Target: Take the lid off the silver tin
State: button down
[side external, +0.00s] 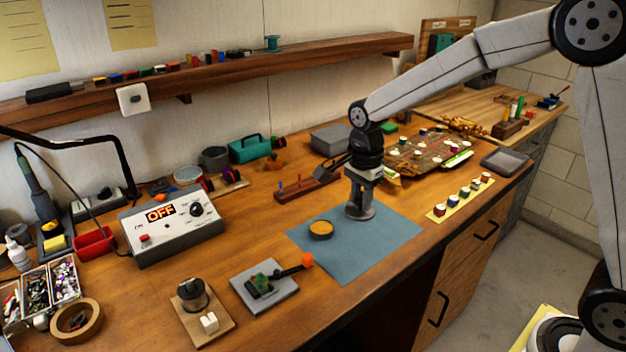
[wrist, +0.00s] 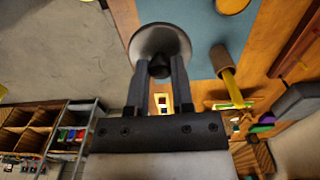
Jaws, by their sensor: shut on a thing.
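My gripper (side external: 362,181) points down over the blue mat (side external: 395,228). In the wrist view its two fingers (wrist: 159,75) are shut on the dark knob of a round silver lid (wrist: 160,35). In the side view the grey metal piece (side external: 360,211) sits directly under the fingers, at the mat's back part. I cannot tell whether the lid is touching the tin or is clear of it; the tin's body is not clearly visible. A round yellow-brown piece with a dark rim (side external: 321,230) lies on the mat to the left.
A wooden block with pegs (side external: 305,188) stands behind the mat. A green board on a grey plate (side external: 264,287) lies in front left. A yellow strip with several small blocks (side external: 460,199) and a circuit board (side external: 428,148) are on the right. The mat's front is clear.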

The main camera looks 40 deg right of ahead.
jog(key=shift+s+r, duration=0.25)
jog(key=shift+s, duration=0.3)
jog(key=shift+s+r, duration=0.25)
jog(key=shift+s, duration=0.3)
jog(key=shift+s, duration=0.1)
jog(key=s+f, duration=0.1)
jog(key=s, duration=1.2)
jog(key=shift+s+f, duration=0.15)
jog(key=shift+f, duration=0.15)
